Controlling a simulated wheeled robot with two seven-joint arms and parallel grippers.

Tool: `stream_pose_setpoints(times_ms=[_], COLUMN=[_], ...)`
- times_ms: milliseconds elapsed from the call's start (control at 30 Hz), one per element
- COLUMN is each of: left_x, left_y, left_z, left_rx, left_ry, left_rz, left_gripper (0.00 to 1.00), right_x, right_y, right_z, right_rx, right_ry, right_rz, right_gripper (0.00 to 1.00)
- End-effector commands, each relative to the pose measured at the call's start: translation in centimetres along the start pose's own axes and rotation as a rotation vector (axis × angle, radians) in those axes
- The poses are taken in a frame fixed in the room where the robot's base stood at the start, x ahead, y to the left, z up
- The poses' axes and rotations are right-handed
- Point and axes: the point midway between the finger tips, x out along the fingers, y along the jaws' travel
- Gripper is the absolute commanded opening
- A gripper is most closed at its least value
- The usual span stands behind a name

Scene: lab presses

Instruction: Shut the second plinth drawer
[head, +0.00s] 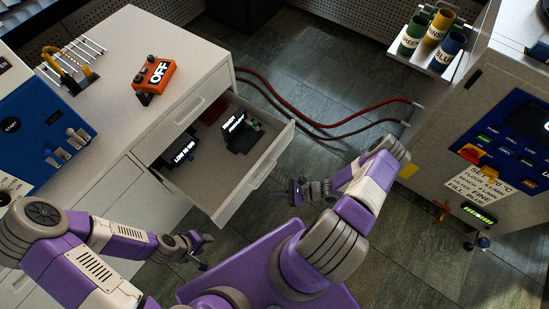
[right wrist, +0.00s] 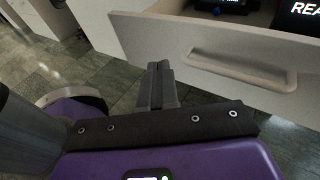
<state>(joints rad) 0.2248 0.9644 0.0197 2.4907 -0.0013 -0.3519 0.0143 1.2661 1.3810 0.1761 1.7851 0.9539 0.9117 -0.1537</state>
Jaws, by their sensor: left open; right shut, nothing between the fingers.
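The white plinth (head: 130,100) has one drawer (head: 200,180) pulled well out, below a shut front with a handle (head: 190,109). The open drawer holds dark labelled devices and a red item. Its front panel and bar handle (head: 263,170) face my right arm; the handle also shows in the right wrist view (right wrist: 240,70). My right gripper (head: 293,192) is shut and empty, just outside the drawer front. In the right wrist view its fingertips (right wrist: 158,70) are near the panel, left of the handle; contact cannot be told. My left gripper (head: 203,265) is open, low beside the plinth.
An orange OFF box (head: 155,74) and a blue panel (head: 40,125) are on the plinth top. Red and dark hoses (head: 310,115) cross the floor behind the drawer. A machine with a blue control panel (head: 510,135) stands at right, by a shelf of coloured cups (head: 435,35).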

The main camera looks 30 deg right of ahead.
Motion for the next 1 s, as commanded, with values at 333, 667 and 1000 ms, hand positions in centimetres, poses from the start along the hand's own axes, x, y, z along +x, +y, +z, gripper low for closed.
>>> stream_pose_setpoints(times_ms=[333, 667, 1000], left_x=[-0.2, 0.2, 1.0], left_y=[0.1, -0.1, -0.4], left_z=[0.0, 0.0, -0.1], left_rx=[0.000, 0.000, 0.000], left_ry=[0.000, 0.000, 0.000], left_rz=[0.000, 0.000, 0.000], left_gripper=[0.43, 0.43, 0.43], right_x=[-10.2, -6.5, -1.0], right_y=[-7.1, -9.9, -13.7], right_z=[-2.5, -1.8, -0.8], right_rx=[0.091, 0.092, 0.091], right_ry=[-0.200, -0.208, -0.206], right_rz=[-0.579, -0.592, -0.590], right_gripper=[0.00, 0.00, 0.00])
